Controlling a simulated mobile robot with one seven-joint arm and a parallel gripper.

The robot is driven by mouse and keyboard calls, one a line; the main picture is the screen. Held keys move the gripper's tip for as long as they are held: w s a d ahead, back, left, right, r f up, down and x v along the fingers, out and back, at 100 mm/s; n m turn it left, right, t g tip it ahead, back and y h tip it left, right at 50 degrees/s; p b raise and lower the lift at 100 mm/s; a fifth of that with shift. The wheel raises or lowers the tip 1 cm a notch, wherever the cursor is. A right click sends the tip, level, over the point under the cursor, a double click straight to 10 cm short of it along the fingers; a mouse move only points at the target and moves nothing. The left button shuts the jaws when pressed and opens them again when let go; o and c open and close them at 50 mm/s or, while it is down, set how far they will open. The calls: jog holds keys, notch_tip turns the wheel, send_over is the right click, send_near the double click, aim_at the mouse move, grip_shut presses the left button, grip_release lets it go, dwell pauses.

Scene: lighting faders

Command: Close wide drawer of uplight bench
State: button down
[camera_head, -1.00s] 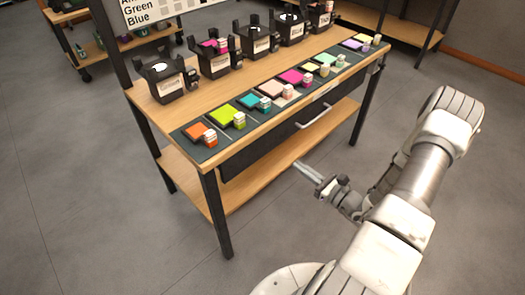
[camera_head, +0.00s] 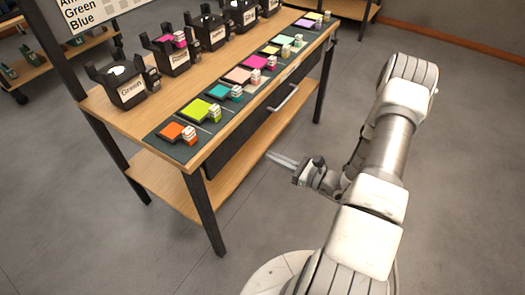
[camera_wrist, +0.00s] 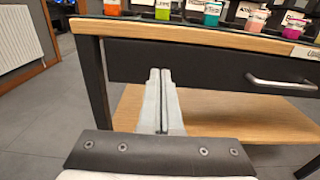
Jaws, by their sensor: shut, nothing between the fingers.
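The uplight bench (camera_head: 108,110) has a wooden top with a wide black drawer (camera_head: 240,138) under its front edge. The drawer front carries a silver bar handle (camera_head: 284,98). I cannot tell how far the drawer stands out from the bench. My gripper (camera_head: 270,155) is shut and empty, its fingers pointing at the bench from the front, below and left of the handle. In the wrist view the closed fingertips (camera_wrist: 160,72) overlap the drawer front (camera_wrist: 215,65), left of the handle (camera_wrist: 280,84). Contact cannot be told.
Coloured gel squares and small labelled blocks (camera_head: 180,132) line the bench's front edge, with several black light fixtures (camera_head: 122,85) behind. A wooden lower shelf (camera_head: 160,182) runs beneath. A black front leg (camera_head: 204,212) stands at the left. The grey floor (camera_head: 440,200) right of my arm is clear.

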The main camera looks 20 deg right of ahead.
aim_at(231, 137)
jog(key=b+x, duration=0.2)
jog(key=x, duration=0.9)
jog(key=shift+w+a, duration=0.1)
jog(key=shift+a, duration=0.05)
jog(key=shift+w+a, duration=0.35)
jog(key=shift+w, duration=0.15)
